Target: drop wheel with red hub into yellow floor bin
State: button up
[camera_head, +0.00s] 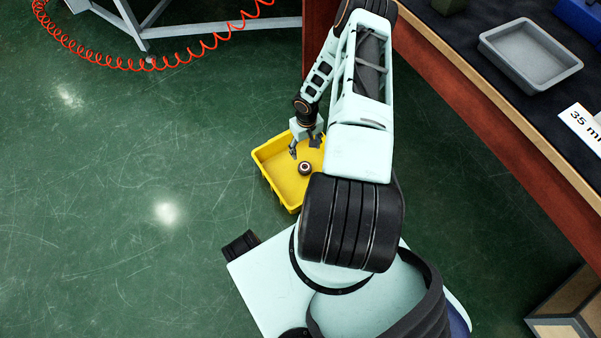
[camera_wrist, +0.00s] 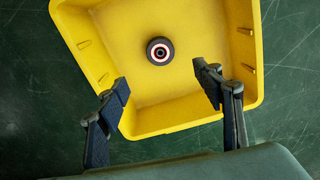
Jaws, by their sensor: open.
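The yellow floor bin (camera_head: 281,189) stands on the green floor, partly hidden behind my arm in the head view. It fills the upper middle of the wrist view (camera_wrist: 180,118). The wheel with red hub (camera_wrist: 160,51) is in the bin, dark with a red and white ring around a dark centre. It also shows in the head view (camera_head: 305,168). My gripper (camera_wrist: 165,86) is open and empty, its two fingers spread apart above the near part of the bin. In the head view my gripper (camera_head: 305,148) is over the bin, apart from the wheel.
A dark-topped bench (camera_head: 480,65) with a grey tray (camera_head: 530,55) and a white label sign (camera_head: 581,127) runs along the right. A coiled red hose (camera_head: 190,57) lies at the upper left near a grey metal frame. Green floor to the left is free.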

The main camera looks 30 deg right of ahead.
notch_tip(320, 180, up, 12)
dwell(0.6)
dwell(0.4)
